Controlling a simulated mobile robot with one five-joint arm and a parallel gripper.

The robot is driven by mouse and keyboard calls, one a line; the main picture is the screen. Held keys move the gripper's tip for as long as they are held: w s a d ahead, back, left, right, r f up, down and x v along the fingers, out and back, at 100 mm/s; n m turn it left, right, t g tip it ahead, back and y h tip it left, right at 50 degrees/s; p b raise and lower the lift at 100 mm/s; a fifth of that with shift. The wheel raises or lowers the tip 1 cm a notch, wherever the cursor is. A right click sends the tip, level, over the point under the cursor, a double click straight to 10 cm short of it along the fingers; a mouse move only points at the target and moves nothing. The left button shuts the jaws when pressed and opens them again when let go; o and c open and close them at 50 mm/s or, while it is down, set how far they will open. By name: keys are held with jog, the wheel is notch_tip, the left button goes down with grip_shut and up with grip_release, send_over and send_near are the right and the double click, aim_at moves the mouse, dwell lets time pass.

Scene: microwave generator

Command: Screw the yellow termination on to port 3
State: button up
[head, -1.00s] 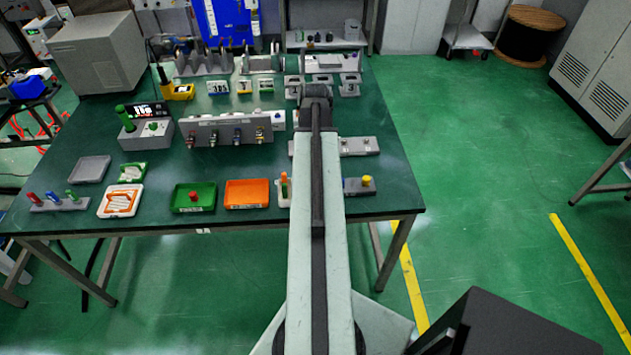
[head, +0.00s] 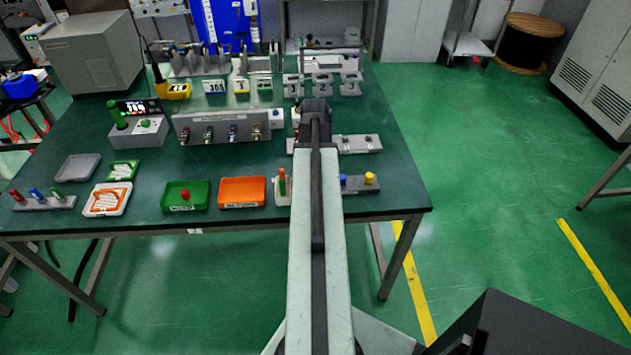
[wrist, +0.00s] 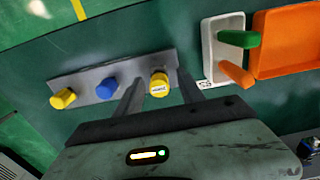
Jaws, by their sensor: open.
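A grey holder (wrist: 85,78) carries a yellow cap (wrist: 63,98), a blue cap (wrist: 106,89) and a second yellow cap (wrist: 158,84) with a small label. In the head view the outer yellow cap (head: 370,178) and the blue cap (head: 343,181) show just right of my arm; the labelled one is hidden behind it. My gripper (wrist: 161,76) is open. Its fingers appear on either side of the labelled yellow cap in the wrist view; I cannot tell whether they touch it. A row of ports (head: 221,126) faces forward on a grey box, their numbers unreadable.
A white tray (wrist: 211,37) with a green and an orange handle lies close beside the right finger. An orange tray (head: 242,191) and a green tray (head: 185,195) sit at the table's front. Numbered stands (head: 322,85) stand at the back.

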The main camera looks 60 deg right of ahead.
dwell(0.8)
grip_shut()
dwell(1.2)
jog(key=shift+r, duration=0.15)
jog(key=shift+r+p, duration=2.9)
jog(key=shift+p, duration=0.15)
